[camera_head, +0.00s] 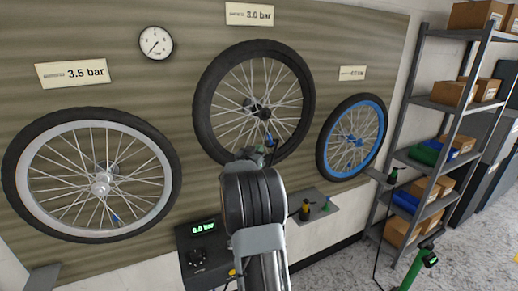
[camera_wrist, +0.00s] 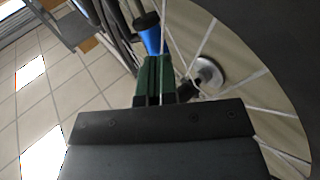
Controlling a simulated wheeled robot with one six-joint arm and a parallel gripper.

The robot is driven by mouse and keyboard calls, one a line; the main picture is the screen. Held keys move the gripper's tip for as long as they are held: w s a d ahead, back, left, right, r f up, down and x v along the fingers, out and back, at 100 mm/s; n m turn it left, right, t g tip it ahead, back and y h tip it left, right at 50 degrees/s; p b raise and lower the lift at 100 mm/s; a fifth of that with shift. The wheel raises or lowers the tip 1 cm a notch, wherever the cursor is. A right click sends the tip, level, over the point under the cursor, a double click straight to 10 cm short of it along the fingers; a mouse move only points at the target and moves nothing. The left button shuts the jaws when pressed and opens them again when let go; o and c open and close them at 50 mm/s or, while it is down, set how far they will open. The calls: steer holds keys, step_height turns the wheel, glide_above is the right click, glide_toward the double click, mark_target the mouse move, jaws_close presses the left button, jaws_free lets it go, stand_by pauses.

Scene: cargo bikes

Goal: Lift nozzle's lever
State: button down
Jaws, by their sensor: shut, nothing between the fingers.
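My gripper (camera_wrist: 153,62) is shut and empty, its dark green fingers together. In the wrist view, a blue piece with a black end (camera_wrist: 152,38), which looks like the nozzle, lies just beyond the fingertips. I cannot tell whether they touch, and I cannot make out its lever clearly. In the head view, a small blue part (camera_head: 269,140) shows at the lower rim of the middle wheel (camera_head: 207,100). My gripper (camera_head: 262,156) is beside it, partly hidden behind my wrist.
A gauge box (camera_head: 202,235) reading 0.0 bar is below the wall panel. A silver-rimmed wheel (camera_head: 60,122) hangs left and a blue-rimmed wheel (camera_head: 352,137) right. A small shelf (camera_head: 310,205) and a storage rack (camera_head: 420,105) stand to the right. A dark hose (camera_wrist: 122,35) runs close to my fingers.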

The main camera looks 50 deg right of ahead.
step_height(320, 180, up, 7)
steer(key=p, duration=0.5)
stand_by(1.0)
steer(key=shift+a, duration=0.1)
stand_by(0.4)
steer(key=s+a+b, duration=0.2)
steer(key=s+a, duration=0.3)
steer(key=a, duration=0.2)
steer(key=shift+a+f, duration=0.2)
steer(key=shift+f, duration=0.25)
stand_by(0.5)
